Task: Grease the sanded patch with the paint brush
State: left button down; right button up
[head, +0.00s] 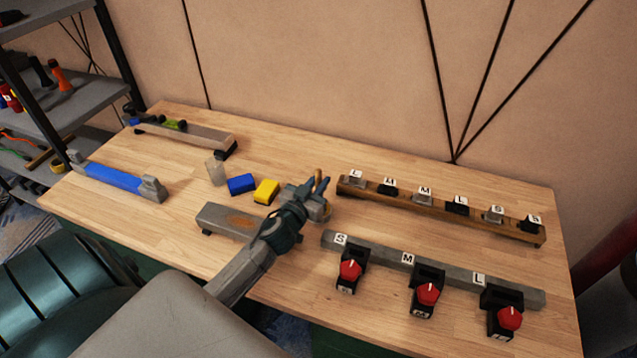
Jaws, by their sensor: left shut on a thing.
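The sanded patch (240,221) is a brown oval on top of a grey block (212,213) near the front of the wooden table. My left gripper (320,184) is above the table, to the right of the block and higher in the picture than the patch. It is shut on a slim thing with a tan upright end, which looks like the paint brush (318,174). The gripper's fingers hide most of it, and I cannot make out bristles. The brush is apart from the patch. My left forearm covers the right end of the block. My right gripper is out of view.
A blue block (241,184), a yellow block (266,191) and a pale translucent cup (216,172) stand behind the patch. A wooden rail (440,209) and a grey rail with red knobs (385,258) lie to the right. A blue-topped bar (118,179) lies left.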

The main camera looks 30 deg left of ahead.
aim_at(319, 170)
pick_arm(q)
jog(key=shift+s+f, duration=0.1)
jog(key=shift+f, duration=0.05)
dwell(0.9)
dwell(0.4)
jog(key=shift+r+p, duration=0.55)
jog(key=shift+r, duration=0.2)
notch_tip(319, 170, up, 6)
jog(key=p, duration=0.4)
jog(key=shift+f, duration=0.1)
jog(key=shift+f, duration=0.1)
